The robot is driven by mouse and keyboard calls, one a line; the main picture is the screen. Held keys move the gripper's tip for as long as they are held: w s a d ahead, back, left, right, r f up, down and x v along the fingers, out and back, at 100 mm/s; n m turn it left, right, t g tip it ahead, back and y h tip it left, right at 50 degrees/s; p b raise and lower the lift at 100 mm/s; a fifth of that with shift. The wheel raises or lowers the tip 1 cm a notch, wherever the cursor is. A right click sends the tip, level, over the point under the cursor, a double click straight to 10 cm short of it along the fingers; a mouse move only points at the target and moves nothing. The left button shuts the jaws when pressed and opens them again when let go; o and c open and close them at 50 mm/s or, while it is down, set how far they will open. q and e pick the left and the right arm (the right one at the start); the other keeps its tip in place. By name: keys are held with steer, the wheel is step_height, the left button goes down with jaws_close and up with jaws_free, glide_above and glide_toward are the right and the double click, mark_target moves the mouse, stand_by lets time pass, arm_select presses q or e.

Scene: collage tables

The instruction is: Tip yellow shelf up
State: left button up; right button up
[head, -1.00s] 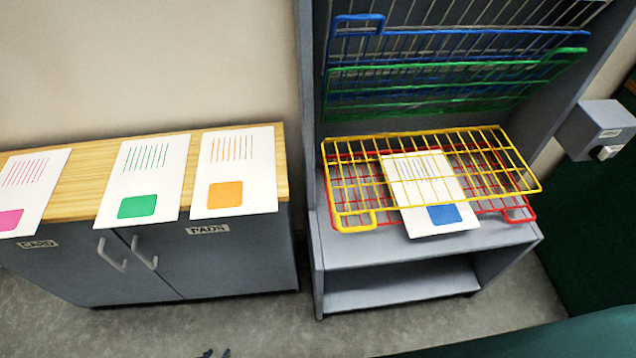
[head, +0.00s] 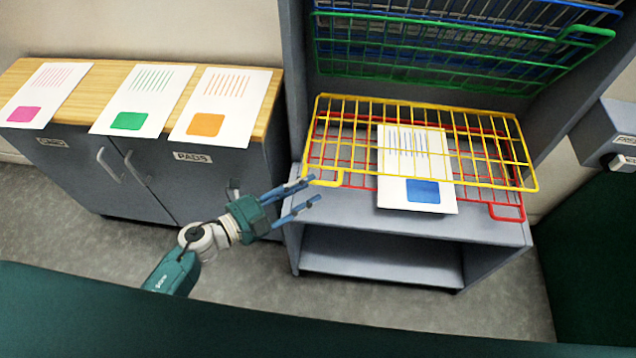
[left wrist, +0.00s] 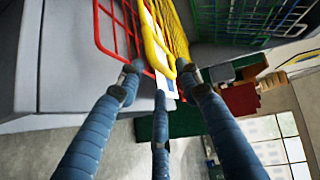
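The yellow shelf (head: 440,182) is a wire rack that lies roughly level in the grey stand, just above the red shelf (head: 508,213). A white card with a blue square (head: 422,191) lies under the yellow wires, and its front end sticks out. My left gripper (head: 313,191) is open at the yellow shelf's front left corner, its fingers pointing right. In the left wrist view the yellow corner loop (left wrist: 158,48) shows beyond and between the spread fingertips (left wrist: 157,82). I cannot tell whether they touch it. My right gripper is not in view.
Green (head: 420,75) and blue (head: 480,30) wire shelves are tipped up at the stand's back. A cabinet with a wooden top (head: 92,108) stands left and bears several cards. A grey box (head: 605,130) is at right. The floor in front is open.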

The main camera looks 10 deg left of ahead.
mark_target(319, 183)
arm_select(q)
steer(key=shift+x, duration=2.2)
steer(key=shift+s, duration=0.1)
jaws_close()
